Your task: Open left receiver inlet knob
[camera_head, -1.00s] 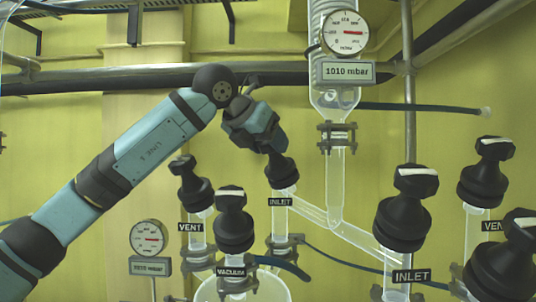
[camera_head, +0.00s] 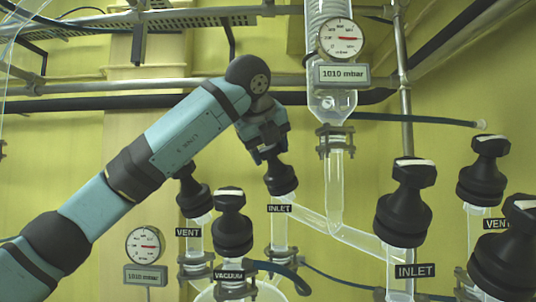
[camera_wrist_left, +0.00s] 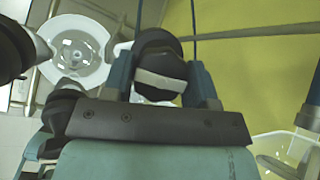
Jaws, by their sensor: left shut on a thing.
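The left receiver inlet knob (camera_head: 281,179) is a black knob above a small INLET label (camera_head: 279,209) on a glass tube. My left gripper (camera_head: 270,154) comes down over it from above and is shut on its top. In the left wrist view the knob (camera_wrist_left: 158,54) sits between the two fingers (camera_wrist_left: 162,84), and a pale bar shows across its top. The gripper hides part of the knob top in the head view. My right gripper is not in view.
The black VENT knob (camera_head: 193,193) and VACUUM knob (camera_head: 232,222) stand close by on the left. A larger INLET knob (camera_head: 404,205) and a right VENT knob (camera_head: 485,172) stand to the right. A glass condenser with a gauge (camera_head: 340,40) hangs above.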

